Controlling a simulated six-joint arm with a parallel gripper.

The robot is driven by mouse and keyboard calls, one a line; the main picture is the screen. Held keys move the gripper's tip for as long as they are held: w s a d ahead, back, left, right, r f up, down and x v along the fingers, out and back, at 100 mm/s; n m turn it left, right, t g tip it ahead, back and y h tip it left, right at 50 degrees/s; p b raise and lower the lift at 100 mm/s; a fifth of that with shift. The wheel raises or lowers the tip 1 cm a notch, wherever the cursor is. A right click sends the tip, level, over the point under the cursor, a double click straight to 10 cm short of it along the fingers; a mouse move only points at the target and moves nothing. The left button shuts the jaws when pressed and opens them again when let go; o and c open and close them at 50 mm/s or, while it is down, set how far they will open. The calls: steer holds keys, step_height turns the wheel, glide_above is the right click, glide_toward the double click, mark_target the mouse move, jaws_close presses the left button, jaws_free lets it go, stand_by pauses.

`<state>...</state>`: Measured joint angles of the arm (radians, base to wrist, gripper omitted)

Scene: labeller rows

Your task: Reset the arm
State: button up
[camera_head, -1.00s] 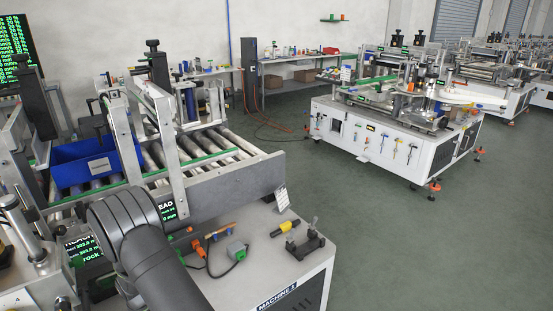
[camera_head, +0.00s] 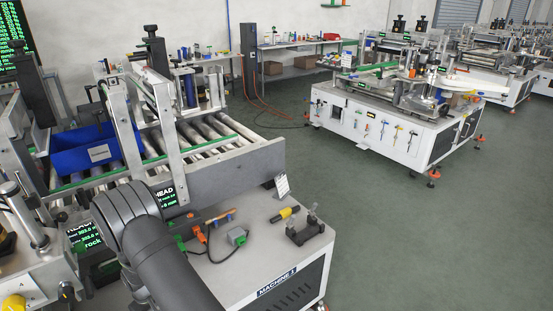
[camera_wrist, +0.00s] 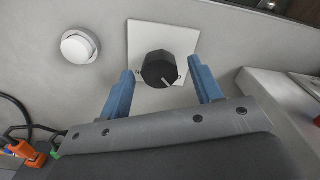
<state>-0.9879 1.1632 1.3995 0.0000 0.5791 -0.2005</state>
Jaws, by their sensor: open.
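My gripper (camera_wrist: 163,88) shows in the wrist view with its two blue fingers apart. A black rotary knob (camera_wrist: 159,69) with a white pointer line, on a white square plate (camera_wrist: 178,37), lies between and just beyond the fingertips. I cannot tell whether a finger touches it. In the head view my dark arm link crosses the lower left, and my gripper is hidden there.
A round white button (camera_wrist: 80,47) sits left of the knob. An orange connector (camera_wrist: 22,150) with black cable is at lower left. In the head view, a roller conveyor (camera_head: 205,140) with a blue bin (camera_head: 85,152) stands behind my arm. Open floor (camera_head: 400,240) lies right.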

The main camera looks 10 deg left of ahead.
steer(key=m, duration=0.4)
steer(key=shift+m, duration=2.5)
steer(key=n, duration=0.4)
steer(key=shift+n, duration=0.4)
steer(key=n, duration=0.5)
